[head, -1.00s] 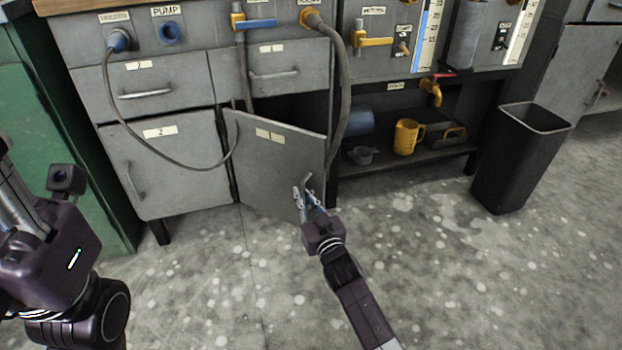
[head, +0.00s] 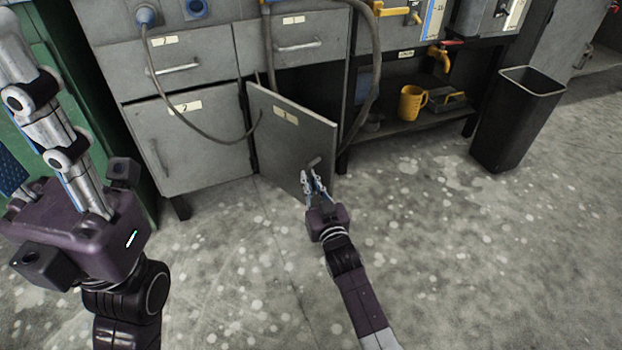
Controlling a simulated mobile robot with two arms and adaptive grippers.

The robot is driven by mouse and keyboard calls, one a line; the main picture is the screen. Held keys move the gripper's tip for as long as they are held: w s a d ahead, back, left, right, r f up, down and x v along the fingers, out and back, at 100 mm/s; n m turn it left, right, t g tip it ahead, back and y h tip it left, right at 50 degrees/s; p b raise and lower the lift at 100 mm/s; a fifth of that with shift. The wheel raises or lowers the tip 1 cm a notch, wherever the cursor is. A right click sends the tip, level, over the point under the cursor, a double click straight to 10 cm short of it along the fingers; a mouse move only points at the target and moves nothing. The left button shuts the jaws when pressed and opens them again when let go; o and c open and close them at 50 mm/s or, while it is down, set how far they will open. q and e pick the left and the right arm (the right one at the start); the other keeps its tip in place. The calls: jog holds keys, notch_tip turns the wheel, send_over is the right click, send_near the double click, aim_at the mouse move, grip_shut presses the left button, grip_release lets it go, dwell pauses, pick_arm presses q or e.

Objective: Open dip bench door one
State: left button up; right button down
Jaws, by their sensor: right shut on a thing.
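Dip bench door one (head: 285,150), a grey panel with a small label marked 1, stands swung out from the grey bench, with a dark opening behind its top edge. Its hinge side is at the left, beside door two (head: 190,145). My right gripper (head: 316,178) is at the door's lower right, shut on the door's handle (head: 314,163), which it partly hides.
A grey hose (head: 374,80) hangs in front of the bench by the door's right side. A yellow jug (head: 411,103) stands on a low shelf (head: 428,122). A black bin (head: 516,120) is at the right. The speckled floor in front is clear.

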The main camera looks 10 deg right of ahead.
jog(key=shift+f, duration=0.1)
jog(key=c, duration=2.1)
grip_release()
jog(key=shift+s, duration=0.15)
jog(key=s, duration=0.4)
jog(key=s+d, duration=0.1)
jog(key=s, duration=0.6)
jog(key=shift+s+d, duration=0.25)
jog(key=shift+s, duration=0.1)
